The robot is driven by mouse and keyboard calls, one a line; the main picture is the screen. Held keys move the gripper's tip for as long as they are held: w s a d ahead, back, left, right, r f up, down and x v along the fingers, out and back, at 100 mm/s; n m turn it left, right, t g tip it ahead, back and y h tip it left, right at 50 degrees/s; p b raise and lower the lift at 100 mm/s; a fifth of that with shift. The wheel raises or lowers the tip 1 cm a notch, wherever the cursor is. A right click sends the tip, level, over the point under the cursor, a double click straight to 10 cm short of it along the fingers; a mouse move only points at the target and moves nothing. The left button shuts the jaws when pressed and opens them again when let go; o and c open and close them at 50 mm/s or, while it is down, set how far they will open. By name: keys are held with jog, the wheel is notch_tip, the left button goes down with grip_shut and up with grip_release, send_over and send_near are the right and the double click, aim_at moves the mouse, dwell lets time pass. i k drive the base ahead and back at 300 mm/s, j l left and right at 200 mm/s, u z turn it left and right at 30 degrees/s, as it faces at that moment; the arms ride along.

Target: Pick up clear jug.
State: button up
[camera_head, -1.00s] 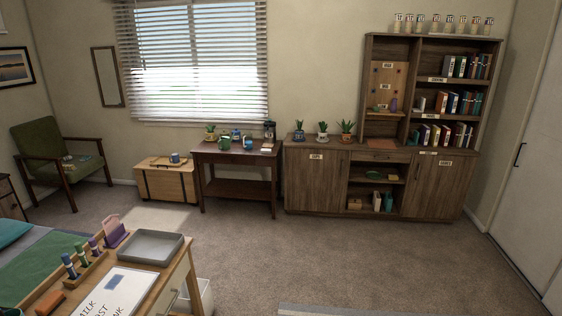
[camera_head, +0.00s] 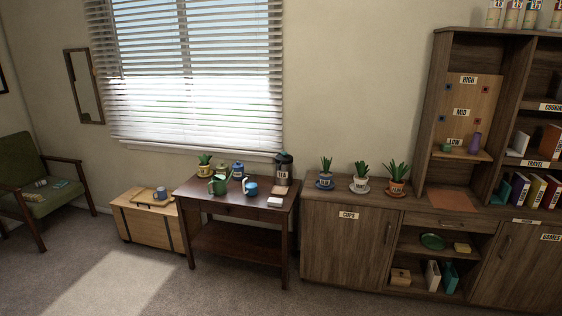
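A dark, partly see-through jug-like vessel (camera_head: 283,165) with a dark top and a "TEA" label stands upright at the back right of the dark wooden side table (camera_head: 232,209). It is the closest match to a clear jug in view, but it is too small to tell for sure. A green pot (camera_head: 217,186) and a blue mug (camera_head: 250,188) stand to its left on the same table. My gripper is not in view.
The table also holds a small potted plant (camera_head: 205,168), a blue lidded pot (camera_head: 238,170) and a white block (camera_head: 274,201). A wooden chest (camera_head: 147,222) stands left, a "CUPS" cabinet (camera_head: 345,245) right. Carpet (camera_head: 215,285) in front is clear.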

aim_at(251, 186)
jog(key=i+j+u, duration=0.15)
jog(key=i+u, duration=0.15)
jog(key=i, duration=0.25)
jog(key=i+u, duration=0.3)
jog(key=i, duration=0.3)
jog(key=i+l+u, duration=0.1)
jog(key=i+u, duration=0.2)
jog(key=i, duration=0.25)
jog(key=i+l+u, duration=0.3)
jog(key=i, duration=0.25)
jog(key=i+j+u, duration=0.1)
jog(key=i, duration=0.5)
jog(key=i+j, duration=0.1)
jog(key=i, duration=0.5)
jog(key=i+j+z, duration=0.15)
jog(key=i+z, duration=0.35)
jog(key=i, duration=0.1)
